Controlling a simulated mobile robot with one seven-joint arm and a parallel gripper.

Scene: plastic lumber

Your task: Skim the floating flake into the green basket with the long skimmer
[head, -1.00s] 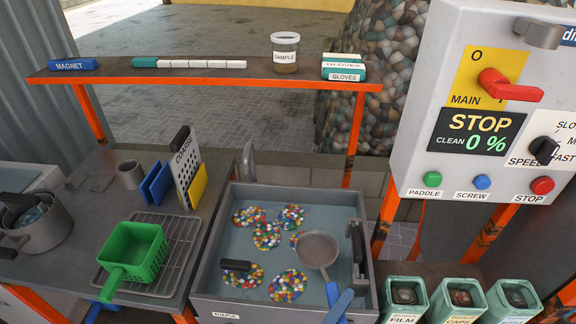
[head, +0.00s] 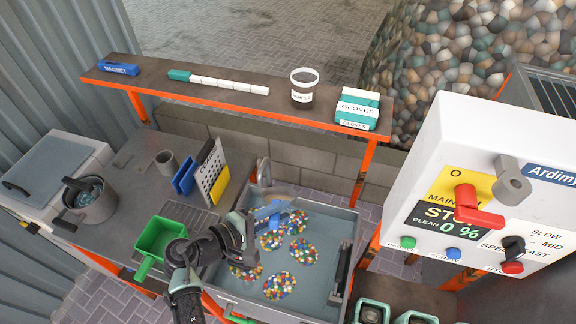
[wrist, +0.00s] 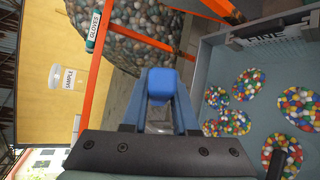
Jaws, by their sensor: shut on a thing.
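My gripper (head: 266,214) is over the left part of the rinse basin, shut on the blue handle of the long skimmer. In the wrist view the handle's blue end (wrist: 161,84) sits between the fingers. The skimmer's bowl cannot be made out clearly. The floating flake lies in several round, many-coloured patches (head: 303,252) on the water; they also show at the right of the wrist view (wrist: 301,108). The green basket (head: 149,262) stands left of the basin on the drain rack, partly hidden by my arm, and its inside looks empty.
The grey basin (head: 262,307) has a dark fitting (head: 342,268) on its right wall. A pot (head: 97,208) stands far left. A shelf with a magnet (head: 118,68), sample jar (head: 303,86) and gloves (head: 357,108) runs behind. The control box (head: 500,190) is at right.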

